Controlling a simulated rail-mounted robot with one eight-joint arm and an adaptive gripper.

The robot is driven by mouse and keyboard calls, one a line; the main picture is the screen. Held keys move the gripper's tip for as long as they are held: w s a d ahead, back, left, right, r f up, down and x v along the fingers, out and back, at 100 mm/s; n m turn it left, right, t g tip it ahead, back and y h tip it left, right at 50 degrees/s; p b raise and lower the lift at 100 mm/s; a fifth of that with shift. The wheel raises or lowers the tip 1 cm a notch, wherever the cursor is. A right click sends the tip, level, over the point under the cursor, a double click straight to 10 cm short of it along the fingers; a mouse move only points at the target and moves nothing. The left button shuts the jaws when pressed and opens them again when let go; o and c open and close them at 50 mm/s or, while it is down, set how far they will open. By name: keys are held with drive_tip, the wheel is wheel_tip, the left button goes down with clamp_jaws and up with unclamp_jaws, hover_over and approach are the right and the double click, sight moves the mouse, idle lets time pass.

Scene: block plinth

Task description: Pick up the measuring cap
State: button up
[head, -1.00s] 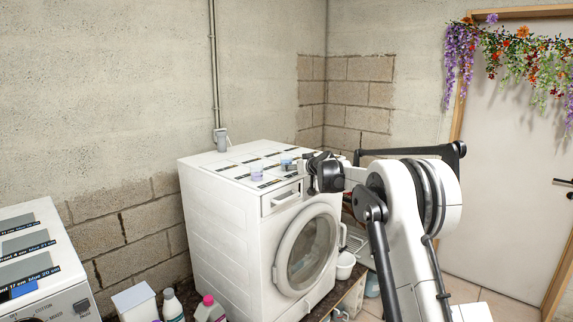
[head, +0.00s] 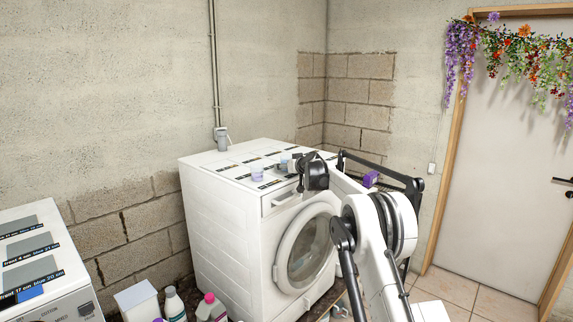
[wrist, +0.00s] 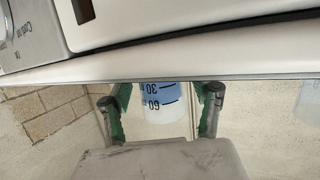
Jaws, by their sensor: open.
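A small clear measuring cap with blue markings (head: 285,158) stands on top of the white washing machine (head: 222,230), near its right front. In the wrist view the cap (wrist: 163,98) shows upside down, with "30" and "60" printed on it. My gripper (head: 300,162) is at the machine's top front edge, right beside this cap. In the wrist view my gripper (wrist: 160,97) is open, with one green-padded finger on each side of the cap. I cannot tell whether either finger touches it. A second, pale purple cap (head: 257,173) stands to the left.
Dark label strips lie on the machine's top. A second white machine (head: 45,285) with grey panels stands at the left. Bottles (head: 174,305) and a white box (head: 136,300) are on the floor side between them. A purple object (head: 371,179) sits behind my arm.

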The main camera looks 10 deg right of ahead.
drive_tip(key=shift+w, duration=0.15)
drive_tip(key=c, duration=1.4)
drive_tip(key=shift+r, duration=0.15)
